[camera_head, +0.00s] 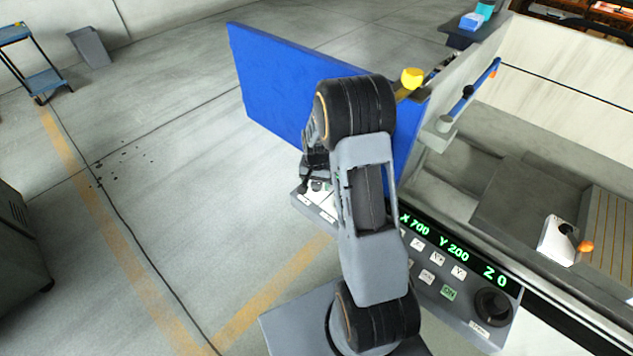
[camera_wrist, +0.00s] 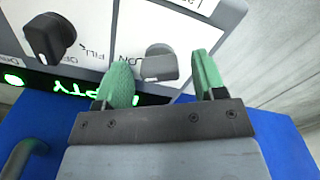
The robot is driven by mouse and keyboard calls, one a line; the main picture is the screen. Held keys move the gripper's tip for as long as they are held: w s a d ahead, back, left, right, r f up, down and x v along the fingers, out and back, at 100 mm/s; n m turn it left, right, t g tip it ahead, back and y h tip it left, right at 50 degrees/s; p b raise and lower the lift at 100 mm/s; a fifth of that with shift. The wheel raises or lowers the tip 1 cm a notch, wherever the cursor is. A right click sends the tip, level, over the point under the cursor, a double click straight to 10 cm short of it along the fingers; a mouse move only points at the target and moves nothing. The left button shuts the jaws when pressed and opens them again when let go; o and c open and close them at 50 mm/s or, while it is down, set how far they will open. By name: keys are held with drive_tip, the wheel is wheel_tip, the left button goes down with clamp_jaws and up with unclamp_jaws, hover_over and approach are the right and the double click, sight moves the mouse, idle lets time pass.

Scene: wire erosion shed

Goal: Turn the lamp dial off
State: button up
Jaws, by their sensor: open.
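In the wrist view, a grey dial (camera_wrist: 161,64) with a pale mark sits on a white panel plate, beside lettering that seems to read ON. Its full label is not readable, but it is likely the lamp dial. My gripper (camera_wrist: 160,74) is open, with its green fingers either side of the grey dial in the picture. I cannot tell whether they touch it. A black dial (camera_wrist: 50,38) is to the left, near the words OFF and FILL. In the head view my arm hides most of this panel (camera_head: 318,202), and the grey dial cannot be made out.
A blue panel (camera_head: 270,85) stands behind my arm. To the right are a console with a green readout (camera_head: 453,250), buttons and a round black knob (camera_head: 493,306). A yellow knob (camera_head: 412,78) tops the blue panel's right end. Open floor lies left.

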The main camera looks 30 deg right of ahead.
drive_tip(key=c, duration=0.9)
drive_tip(key=shift+n, duration=0.4)
drive_tip(key=shift+f+n+b, duration=0.1)
drive_tip(key=shift+n+b, duration=0.65)
drive_tip(key=shift+n, duration=0.25)
drive_tip(key=n+b, duration=0.1)
drive_tip(key=n, duration=0.2)
drive_tip(key=shift+n, duration=0.3)
drive_tip(key=n+b, duration=0.1)
drive_tip(key=n, duration=0.4)
drive_tip(key=shift+b, duration=0.3)
drive_tip(key=shift+n, duration=0.4)
